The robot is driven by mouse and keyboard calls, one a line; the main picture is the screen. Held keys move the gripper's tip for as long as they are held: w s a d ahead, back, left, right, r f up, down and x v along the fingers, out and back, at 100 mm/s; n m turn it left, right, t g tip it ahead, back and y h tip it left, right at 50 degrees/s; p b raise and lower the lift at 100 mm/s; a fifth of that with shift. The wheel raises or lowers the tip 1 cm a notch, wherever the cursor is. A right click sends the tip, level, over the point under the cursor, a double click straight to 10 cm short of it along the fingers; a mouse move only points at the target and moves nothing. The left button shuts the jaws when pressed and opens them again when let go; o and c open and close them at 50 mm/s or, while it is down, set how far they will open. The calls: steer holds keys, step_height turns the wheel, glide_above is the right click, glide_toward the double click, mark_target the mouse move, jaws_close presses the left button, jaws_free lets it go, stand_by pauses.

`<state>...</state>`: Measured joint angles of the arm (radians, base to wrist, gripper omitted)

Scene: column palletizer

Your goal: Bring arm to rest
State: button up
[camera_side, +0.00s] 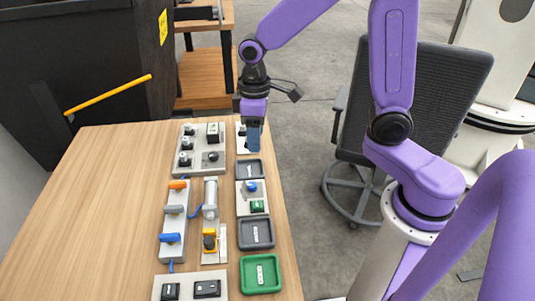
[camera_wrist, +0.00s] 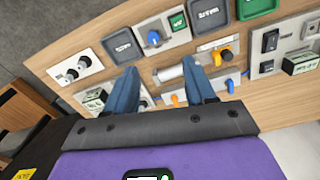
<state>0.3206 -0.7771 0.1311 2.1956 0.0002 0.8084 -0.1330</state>
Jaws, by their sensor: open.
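My gripper (camera_side: 254,136) is at the far right part of the wooden table, above a small white panel (camera_side: 241,137) that it partly covers. In the wrist view my gripper (camera_wrist: 163,88) shows two blue fingers spread wide apart. Nothing is between the fingertips close up; the table panels lie beyond them. My purple arm reaches in from the right, bent above the table. Whether the fingertips touch anything below cannot be told.
The table (camera_side: 110,190) holds a switch panel (camera_side: 200,150), an orange-and-blue-handled valve panel (camera_side: 174,215), a grey cylinder (camera_side: 211,192), dark trays (camera_side: 256,233) and a green tray (camera_side: 261,287). An office chair (camera_side: 420,100) stands right of the table. The table's left side is bare.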

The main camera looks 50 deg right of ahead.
steer(key=s+d+r+n, duration=0.1)
steer(key=s+n, duration=0.2)
steer(key=s, duration=0.7)
steer(key=s+d+r+n, duration=0.1)
steer(key=s+r+n, duration=0.1)
steer(key=s, duration=0.9)
steer(key=shift+s+d+n, duration=0.25)
steer(key=shift+d+n, duration=0.15)
stand_by(0.4)
